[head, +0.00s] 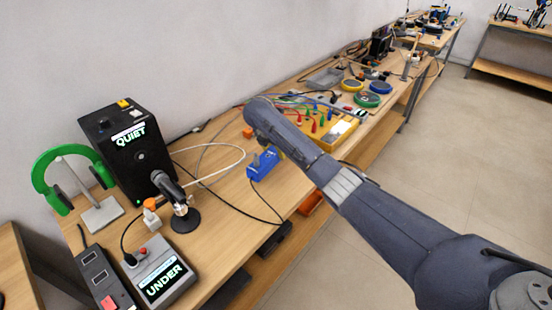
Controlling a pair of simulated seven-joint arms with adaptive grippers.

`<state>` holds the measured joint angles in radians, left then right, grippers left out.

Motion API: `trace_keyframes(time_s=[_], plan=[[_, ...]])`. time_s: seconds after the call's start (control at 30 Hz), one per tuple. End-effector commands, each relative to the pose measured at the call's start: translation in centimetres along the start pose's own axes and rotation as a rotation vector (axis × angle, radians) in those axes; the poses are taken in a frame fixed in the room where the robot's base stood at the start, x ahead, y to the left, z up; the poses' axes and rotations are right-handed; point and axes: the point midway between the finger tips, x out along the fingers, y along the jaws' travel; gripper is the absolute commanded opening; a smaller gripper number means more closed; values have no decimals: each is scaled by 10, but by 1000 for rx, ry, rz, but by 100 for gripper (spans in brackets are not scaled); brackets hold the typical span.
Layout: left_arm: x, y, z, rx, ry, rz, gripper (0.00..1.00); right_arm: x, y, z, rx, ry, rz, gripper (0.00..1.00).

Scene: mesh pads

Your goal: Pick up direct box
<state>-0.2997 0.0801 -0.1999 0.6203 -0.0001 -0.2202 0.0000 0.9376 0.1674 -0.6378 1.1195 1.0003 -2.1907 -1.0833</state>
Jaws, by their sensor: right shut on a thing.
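The direct box looks like the small blue box (264,164) near the front edge of the wooden bench, in the middle of the head view. A dark cable runs from it along the bench. My right arm reaches in from the lower right, and its end is above and behind the blue box. My right gripper (269,151) is mostly hidden by my own arm and the box; it is shut on the blue box. Whether the box is lifted off the bench is hard to tell. My left gripper is not in view.
Loose cables cross the bench. An orange bin (310,202) sits below.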

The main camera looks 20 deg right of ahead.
Motion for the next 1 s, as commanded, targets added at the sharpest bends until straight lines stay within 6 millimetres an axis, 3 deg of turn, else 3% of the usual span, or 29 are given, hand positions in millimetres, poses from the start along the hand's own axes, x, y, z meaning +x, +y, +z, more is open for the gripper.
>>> trace_keyframes(time_s=[0.2,0.5,0.77,1.0], plan=[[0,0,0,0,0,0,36,-52,2,22,0,-2,6,0],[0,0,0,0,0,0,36,-108,2,44,0,-1,6,0],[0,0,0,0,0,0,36,-131,1,54,0,-1,3,0],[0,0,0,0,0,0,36,-123,0,51,0,-1,-1,0]])
